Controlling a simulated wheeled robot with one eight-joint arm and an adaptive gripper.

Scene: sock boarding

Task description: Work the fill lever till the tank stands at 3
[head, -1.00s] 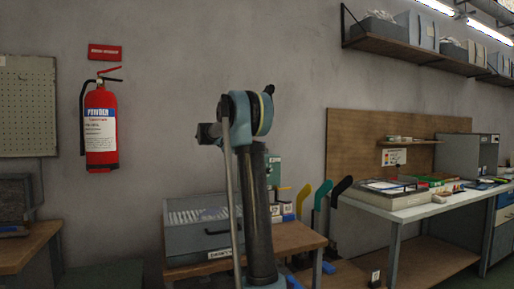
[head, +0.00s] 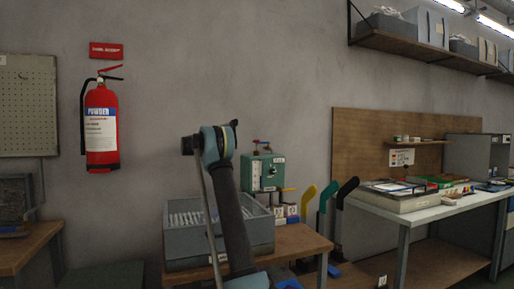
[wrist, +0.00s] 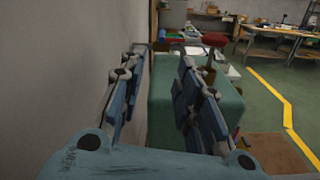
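The dial reading is too small to tell. Red and blue fittings (head: 262,143) sit on its top, and a yellow lever (head: 287,189) sticks out at its lower right. I cannot tell which is the fill lever. In the wrist view, my gripper (wrist: 162,55) is open, its two blue fingers apart with nothing held.
A grey bin (head: 220,242) stands left of the tank on the bench (head: 300,240). Small white-labelled blocks (head: 286,211) sit in front of the tank. Yellow, green and black upright handles (head: 308,200) stand at right. A wall (wrist: 60,70) is close on the left of the gripper.

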